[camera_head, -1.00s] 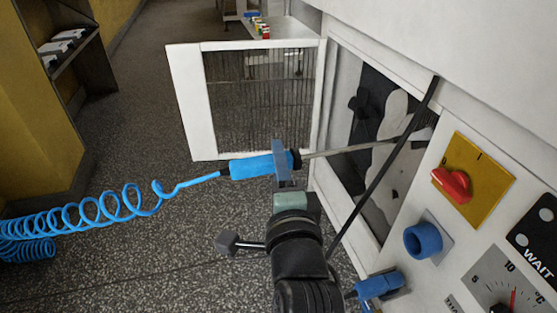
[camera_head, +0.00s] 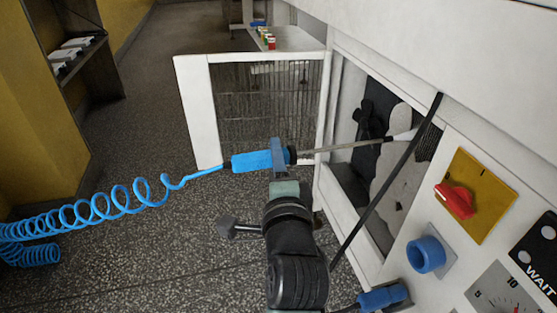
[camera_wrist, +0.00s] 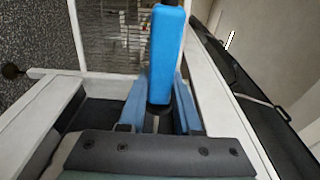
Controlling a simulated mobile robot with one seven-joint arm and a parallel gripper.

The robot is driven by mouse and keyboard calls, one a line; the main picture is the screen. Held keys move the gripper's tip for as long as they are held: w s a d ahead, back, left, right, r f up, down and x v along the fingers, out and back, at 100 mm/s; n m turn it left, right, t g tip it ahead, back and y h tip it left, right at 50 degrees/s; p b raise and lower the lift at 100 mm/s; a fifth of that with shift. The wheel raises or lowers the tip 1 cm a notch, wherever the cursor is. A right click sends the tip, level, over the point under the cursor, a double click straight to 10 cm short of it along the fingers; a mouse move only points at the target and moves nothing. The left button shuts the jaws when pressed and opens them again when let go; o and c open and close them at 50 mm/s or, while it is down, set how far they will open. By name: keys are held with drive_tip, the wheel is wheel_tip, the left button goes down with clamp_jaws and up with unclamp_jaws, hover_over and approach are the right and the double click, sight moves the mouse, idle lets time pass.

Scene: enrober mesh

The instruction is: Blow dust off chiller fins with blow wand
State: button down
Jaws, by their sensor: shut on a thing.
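My gripper (camera_head: 279,158) is shut on the blue handle of the blow wand (camera_head: 252,161). The wand's thin metal tube runs right, and its pale tip ends inside the opening of the white cabinet. A pale grey dust layer (camera_head: 408,168) covers much of the dark chiller fins in the opening; a dark bare patch with a fan-like shape (camera_head: 372,120) shows at its left. Bare fins show near the tip at upper right. In the wrist view the blue wand handle (camera_wrist: 168,50) stands between the blue fingers. I cannot tell whether air is blowing.
The white grille door (camera_head: 196,110) stands open left of the opening. A blue coiled hose (camera_head: 110,200) trails left from the wand. A black strut (camera_head: 390,175) crosses before the opening. A red switch (camera_head: 456,201), a blue ring holder (camera_head: 427,254) and a dial are at right.

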drive_tip(key=shift+w+a+r, duration=0.1)
drive_tip(key=shift+w+a, duration=0.2)
drive_tip(key=shift+w, duration=0.65)
drive_tip(key=shift+w+a+f, duration=0.1)
drive_tip(key=shift+w+a, duration=0.2)
drive_tip(key=shift+w, duration=0.6)
drive_tip(key=shift+w+a+r, duration=0.1)
drive_tip(key=shift+w+a, duration=0.2)
drive_tip(key=shift+w, duration=0.65)
